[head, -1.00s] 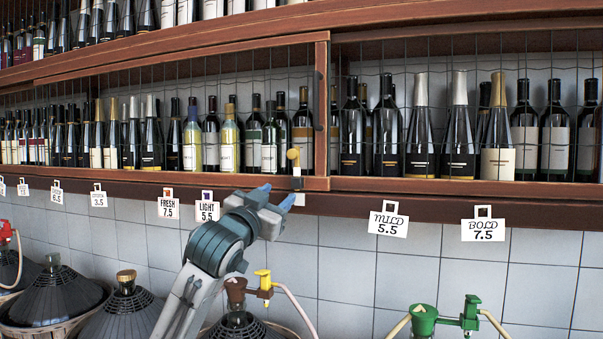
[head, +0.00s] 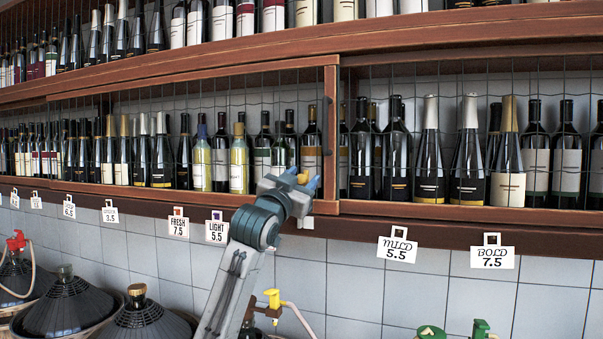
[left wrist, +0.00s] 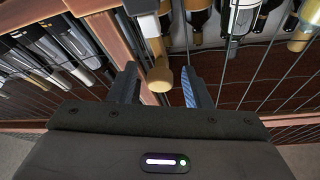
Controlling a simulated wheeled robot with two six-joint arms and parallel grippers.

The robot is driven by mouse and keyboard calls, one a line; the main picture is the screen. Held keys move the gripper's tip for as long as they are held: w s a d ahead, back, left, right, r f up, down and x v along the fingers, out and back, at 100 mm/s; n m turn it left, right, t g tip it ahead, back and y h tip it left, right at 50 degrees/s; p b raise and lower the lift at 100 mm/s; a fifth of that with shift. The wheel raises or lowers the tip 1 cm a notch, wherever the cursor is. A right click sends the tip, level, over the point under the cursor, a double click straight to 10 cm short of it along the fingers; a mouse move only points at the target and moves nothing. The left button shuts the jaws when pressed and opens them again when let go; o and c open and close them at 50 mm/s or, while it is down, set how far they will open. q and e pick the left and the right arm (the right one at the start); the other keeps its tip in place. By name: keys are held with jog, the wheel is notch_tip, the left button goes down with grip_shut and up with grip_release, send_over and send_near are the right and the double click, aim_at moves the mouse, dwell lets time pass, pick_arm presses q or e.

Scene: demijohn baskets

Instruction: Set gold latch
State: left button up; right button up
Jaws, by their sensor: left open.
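The gold latch (head: 303,178) shows as a small gold knob at the lower right corner of the framed wire-mesh shelf door (head: 330,120), partly hidden by my left gripper. In the left wrist view the latch's round gold end (left wrist: 160,79) and pale stem hang between the two fingers. My left gripper (head: 305,181) is open; in the left wrist view the fingers (left wrist: 162,88) stand on either side of the gold end, with gaps visible. Whether the tips reach fully past it is hard to tell. My right gripper is in neither view.
Wine bottles (head: 430,150) line the shelves behind the wire mesh. A wooden shelf edge (head: 450,235) with hanging price tags (head: 397,249) runs below. Wicker-covered demijohns (head: 65,305) and a yellow tap (head: 272,300) stand lower down.

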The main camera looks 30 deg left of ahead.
pick_arm(q)
jog(key=shift+w, duration=0.1)
grip_shut()
notch_tip(320, 180, down, 3)
jog(key=shift+d+f+b, duration=0.1)
jog(key=shift+f+b, duration=0.05)
jog(key=shift+b, duration=0.8)
jog(key=shift+c, duration=1.9)
grip_release()
jog(key=o, duration=0.3)
jog(key=shift+o, duration=0.4)
